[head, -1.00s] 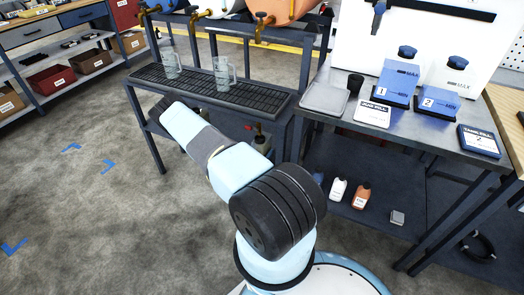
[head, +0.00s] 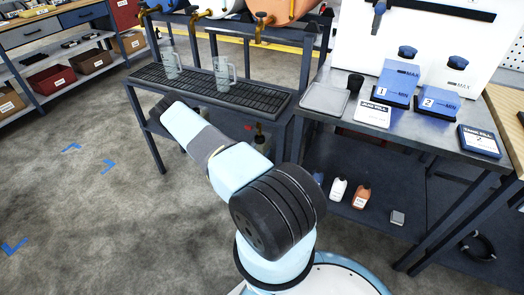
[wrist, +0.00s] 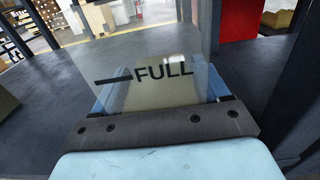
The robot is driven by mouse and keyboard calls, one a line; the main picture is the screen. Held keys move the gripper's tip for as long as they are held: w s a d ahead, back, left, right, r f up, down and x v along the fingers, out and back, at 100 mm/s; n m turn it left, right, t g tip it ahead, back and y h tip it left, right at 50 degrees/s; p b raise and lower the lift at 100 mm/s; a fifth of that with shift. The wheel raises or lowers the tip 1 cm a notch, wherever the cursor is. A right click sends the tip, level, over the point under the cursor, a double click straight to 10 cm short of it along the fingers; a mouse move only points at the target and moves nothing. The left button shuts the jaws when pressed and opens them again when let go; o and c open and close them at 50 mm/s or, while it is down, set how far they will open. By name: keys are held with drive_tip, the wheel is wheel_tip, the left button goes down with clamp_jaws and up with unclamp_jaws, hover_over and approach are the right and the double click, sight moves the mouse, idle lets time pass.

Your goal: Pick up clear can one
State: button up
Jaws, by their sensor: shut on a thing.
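In the wrist view a clear, see-through can (wrist: 150,45) with a dark line and the word FULL on its wall stands close in front of my gripper (wrist: 160,98). The blue fingers show at both sides of the can's lower part, and my gripper is shut on it. A dark, flat shelf surface lies around and behind the can. I cannot tell whether the can touches that surface. In the head view my arm reaches to the low level of the tap stand, and the fingers and the can are hidden there.
Two clear mugs (head: 222,76) (head: 171,64) stand on the black drip grate (head: 205,88) above my arm, under brass taps. A steel table (head: 435,140) at right bears blue boxes and a tray; bottles (head: 338,190) stand on its lower shelf. Floor at left is clear.

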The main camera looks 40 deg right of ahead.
drive_tip(key=shift+c, duration=1.3)
drive_tip(key=shift+r, duration=0.25)
drive_tip(key=v, duration=1.8)
drive_tip(key=shift+r, duration=0.15)
drive_tip(key=shift+r, duration=0.1)
drive_tip(key=v, duration=1.5)
idle(0.3)
